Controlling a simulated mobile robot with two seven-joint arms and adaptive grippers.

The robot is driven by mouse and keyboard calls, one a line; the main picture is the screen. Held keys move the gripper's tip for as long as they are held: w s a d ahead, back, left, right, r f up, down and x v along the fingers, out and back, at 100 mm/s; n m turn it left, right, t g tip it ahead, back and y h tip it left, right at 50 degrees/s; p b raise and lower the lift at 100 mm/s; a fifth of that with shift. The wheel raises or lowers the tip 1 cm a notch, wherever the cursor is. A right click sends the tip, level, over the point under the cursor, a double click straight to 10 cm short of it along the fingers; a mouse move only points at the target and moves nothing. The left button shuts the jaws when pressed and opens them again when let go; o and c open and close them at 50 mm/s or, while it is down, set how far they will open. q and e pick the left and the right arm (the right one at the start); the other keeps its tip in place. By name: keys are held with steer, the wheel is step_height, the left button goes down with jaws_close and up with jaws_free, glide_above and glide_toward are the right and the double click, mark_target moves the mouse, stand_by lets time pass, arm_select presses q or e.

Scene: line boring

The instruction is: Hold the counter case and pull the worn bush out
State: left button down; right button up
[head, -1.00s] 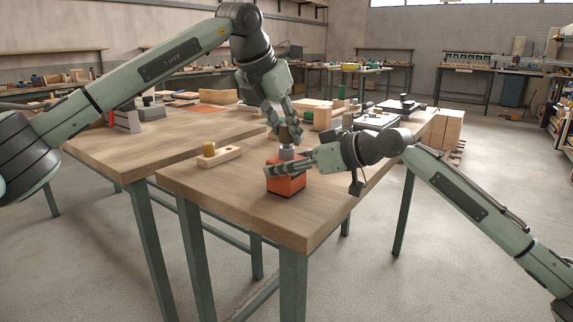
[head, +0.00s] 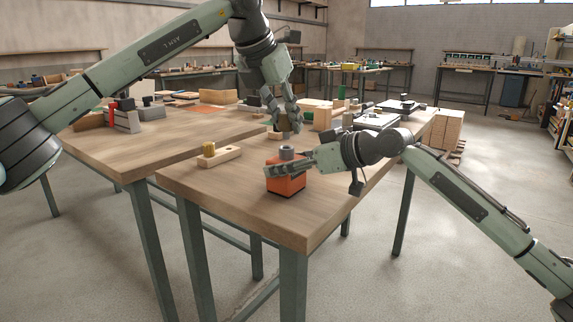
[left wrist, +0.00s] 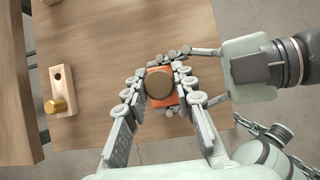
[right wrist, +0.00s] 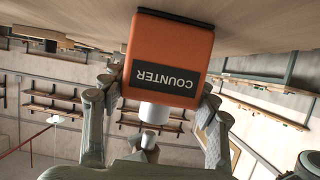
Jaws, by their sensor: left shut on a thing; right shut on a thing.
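The orange counter case (head: 288,185) stands on the front table, with a grey collar (head: 287,152) on top. My right gripper (head: 290,168) is shut on its sides. In the right wrist view the case (right wrist: 170,50) appears upside down, with a COUNTER label and a pale collar (right wrist: 154,113). My left gripper (head: 285,118) is shut on the worn bush (head: 285,126), a dark brown cylinder with a greyer lower end, held just above the collar with a small gap. In the left wrist view the bush's round brown top (left wrist: 159,82) covers the collar.
Wooden pieces and trays stand farther back on the table. Bare tabletop (head: 225,195) lies in front of and left of the case.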

arm_select(q)
steer(key=shift+r, duration=2.75)
arm_select(e)
steer(key=o, duration=1.7)
steer(key=shift+o, duration=0.2)
steer(key=shift+d, duration=0.1)
